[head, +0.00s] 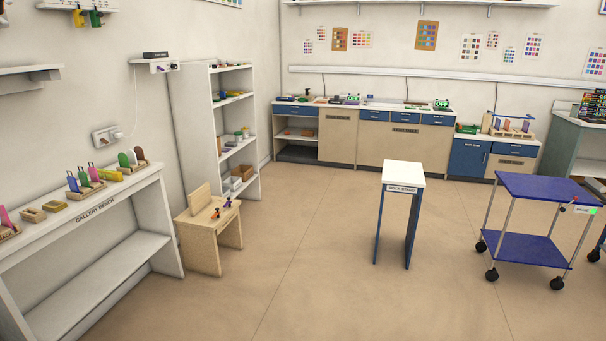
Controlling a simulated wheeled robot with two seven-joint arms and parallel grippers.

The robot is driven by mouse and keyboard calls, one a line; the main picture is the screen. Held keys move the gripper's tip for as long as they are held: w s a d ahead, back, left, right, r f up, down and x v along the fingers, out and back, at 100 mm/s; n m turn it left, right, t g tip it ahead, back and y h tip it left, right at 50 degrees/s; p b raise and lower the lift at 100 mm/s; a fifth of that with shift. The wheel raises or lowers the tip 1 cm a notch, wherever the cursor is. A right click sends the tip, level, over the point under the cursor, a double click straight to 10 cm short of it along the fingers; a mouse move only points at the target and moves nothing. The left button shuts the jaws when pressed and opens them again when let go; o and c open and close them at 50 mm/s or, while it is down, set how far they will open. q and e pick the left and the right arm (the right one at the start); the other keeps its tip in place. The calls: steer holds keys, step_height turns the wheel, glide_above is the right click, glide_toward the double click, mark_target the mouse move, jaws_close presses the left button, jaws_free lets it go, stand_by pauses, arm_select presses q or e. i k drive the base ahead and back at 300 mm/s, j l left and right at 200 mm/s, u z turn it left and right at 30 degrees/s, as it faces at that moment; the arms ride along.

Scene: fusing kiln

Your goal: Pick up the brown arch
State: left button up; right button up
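I cannot make out for certain a brown arch. Several coloured upright pieces with rounded tops stand in wooden holders on the gallery bench (95,200) at the left. Among them are a pink piece (93,173) and a green piece (123,160). A small reddish-brown upright piece (140,154) stands at the bench's far end, but it is too small to tell whether it is an arch. Neither of my grippers is in view.
A small wooden table (203,227) stands beyond the bench, beside a white shelf unit (207,125). A white-topped stand (404,172) is mid-floor, with a blue wheeled cart (545,188) to its right. Counters (390,140) line the back wall. The floor in front is clear.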

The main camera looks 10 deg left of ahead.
mark_target(139, 153)
steer(key=i+u, duration=0.35)
steer(key=i, duration=0.2)
steer(key=i+l+u, duration=0.1)
steer(key=i+u, duration=0.3)
steer(key=i, duration=0.2)
steer(key=i+l+u, duration=0.35)
steer(key=i, duration=0.2)
